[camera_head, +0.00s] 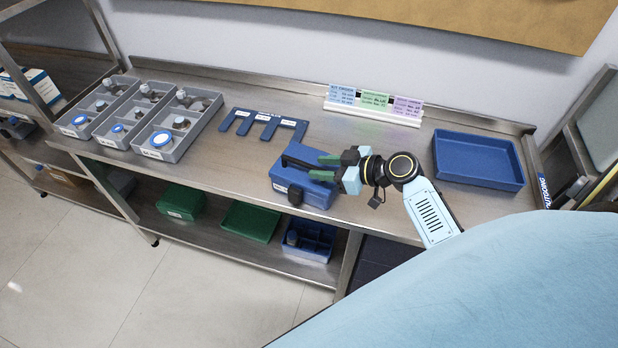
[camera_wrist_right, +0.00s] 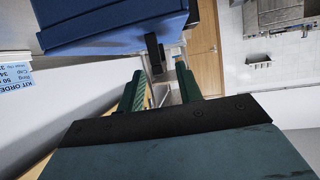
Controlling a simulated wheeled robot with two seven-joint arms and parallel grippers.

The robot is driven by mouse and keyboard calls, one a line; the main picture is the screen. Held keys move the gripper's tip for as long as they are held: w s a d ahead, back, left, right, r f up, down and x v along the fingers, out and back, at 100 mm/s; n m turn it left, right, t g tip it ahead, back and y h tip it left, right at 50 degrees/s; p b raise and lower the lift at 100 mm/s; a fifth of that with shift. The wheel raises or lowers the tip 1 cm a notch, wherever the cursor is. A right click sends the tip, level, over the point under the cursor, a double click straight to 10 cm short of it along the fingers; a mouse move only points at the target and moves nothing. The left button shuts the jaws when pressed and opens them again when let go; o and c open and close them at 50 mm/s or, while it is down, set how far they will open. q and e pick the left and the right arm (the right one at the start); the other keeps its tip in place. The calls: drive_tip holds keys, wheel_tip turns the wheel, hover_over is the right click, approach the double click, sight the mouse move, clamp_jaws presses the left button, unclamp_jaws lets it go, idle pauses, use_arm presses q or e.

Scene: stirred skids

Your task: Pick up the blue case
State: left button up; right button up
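The blue case (camera_head: 300,190) stands on the metal bench near its front edge, with a dark handle on top and a white label on its front. My right gripper (camera_head: 325,167) is over the right part of the case, fingers pointing left toward the handle. In the right wrist view the case (camera_wrist_right: 110,22) fills the upper left. Its dark handle (camera_wrist_right: 154,52) shows between and beyond the green fingertips of my right gripper (camera_wrist_right: 159,85), with gaps on both sides. The gripper is open and holds nothing. My left gripper is not in view.
An empty blue tray (camera_head: 478,160) lies right of my right arm. A blue slotted plate (camera_head: 262,117) lies behind the case, and grey divided trays (camera_head: 190,150) stand at left. Coloured cards (camera_head: 373,101) stand at the back. Green boxes (camera_head: 250,222) and a blue bin (camera_head: 310,240) are on the lower shelf.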

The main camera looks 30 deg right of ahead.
sight(306, 163)
drive_tip(key=x, duration=0.4)
drive_tip(key=shift+w+a+r+p, duration=0.2)
drive_tip(key=shift+r+p, duration=0.1)
drive_tip(key=shift+p, duration=0.1)
drive_tip(key=shift+c, duration=0.2)
clamp_jaws()
idle(0.8)
drive_tip(key=shift+d+r, duration=0.1)
drive_tip(key=shift+r, duration=0.1)
